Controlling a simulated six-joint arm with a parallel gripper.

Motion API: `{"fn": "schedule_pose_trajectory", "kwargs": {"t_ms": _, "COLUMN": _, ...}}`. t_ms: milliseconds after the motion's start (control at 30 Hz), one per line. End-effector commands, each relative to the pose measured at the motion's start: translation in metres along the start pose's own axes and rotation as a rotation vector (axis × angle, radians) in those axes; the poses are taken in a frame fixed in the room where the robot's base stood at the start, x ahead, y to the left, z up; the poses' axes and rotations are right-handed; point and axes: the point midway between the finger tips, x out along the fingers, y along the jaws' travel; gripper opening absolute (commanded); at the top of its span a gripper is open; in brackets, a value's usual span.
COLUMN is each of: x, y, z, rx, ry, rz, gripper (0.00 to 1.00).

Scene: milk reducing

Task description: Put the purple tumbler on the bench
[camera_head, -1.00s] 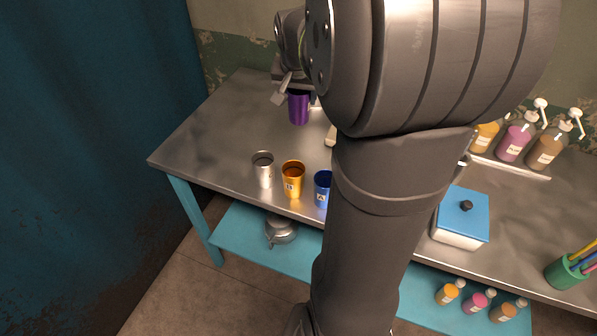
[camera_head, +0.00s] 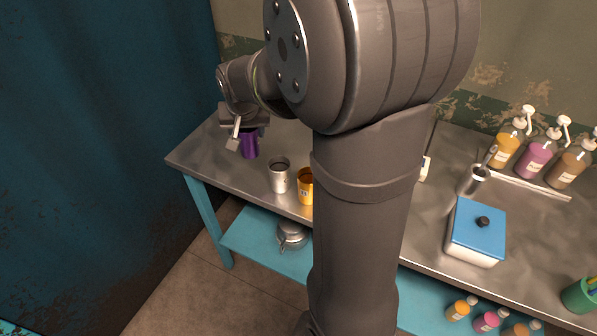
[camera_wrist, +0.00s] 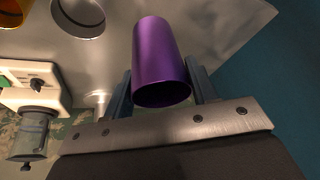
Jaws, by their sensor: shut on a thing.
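The purple tumbler (camera_head: 249,144) is near the left end of the metal bench (camera_head: 207,157), left of a silver cup. It also shows in the wrist view (camera_wrist: 158,55), with one of my gripper's fingers on each side. My gripper (camera_head: 246,136) is shut on the tumbler, coming from above in the head view. The tumbler looks about upright in the head view. I cannot tell whether its base touches the bench top.
The silver cup (camera_head: 279,177) and a gold cup (camera_head: 306,190) stand to the right of the tumbler. A blue-lidded box (camera_head: 478,232) and pump bottles (camera_head: 537,158) are farther right. A blue curtain (camera_head: 100,130) hangs left of the bench.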

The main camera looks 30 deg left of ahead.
Motion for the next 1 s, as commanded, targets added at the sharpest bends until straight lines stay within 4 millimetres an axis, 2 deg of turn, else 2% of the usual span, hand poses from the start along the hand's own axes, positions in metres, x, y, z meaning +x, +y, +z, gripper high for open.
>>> {"fn": "schedule_pose_trajectory", "kwargs": {"t_ms": 200, "x": 0.039, "y": 0.002, "z": 0.017, "rx": 0.001, "ry": -0.005, "rz": 0.001, "gripper": 0.29}}
{"fn": "schedule_pose_trajectory", "kwargs": {"t_ms": 467, "x": 0.060, "y": 0.004, "z": 0.026, "rx": 0.000, "ry": -0.004, "rz": 0.001, "gripper": 0.29}}
{"fn": "schedule_pose_trajectory", "kwargs": {"t_ms": 633, "x": 0.083, "y": 0.004, "z": 0.035, "rx": 0.001, "ry": -0.005, "rz": 0.001, "gripper": 0.29}}
{"fn": "schedule_pose_trajectory", "kwargs": {"t_ms": 1000, "x": 0.088, "y": 0.005, "z": 0.037, "rx": 0.001, "ry": -0.002, "rz": 0.000, "gripper": 0.29}}
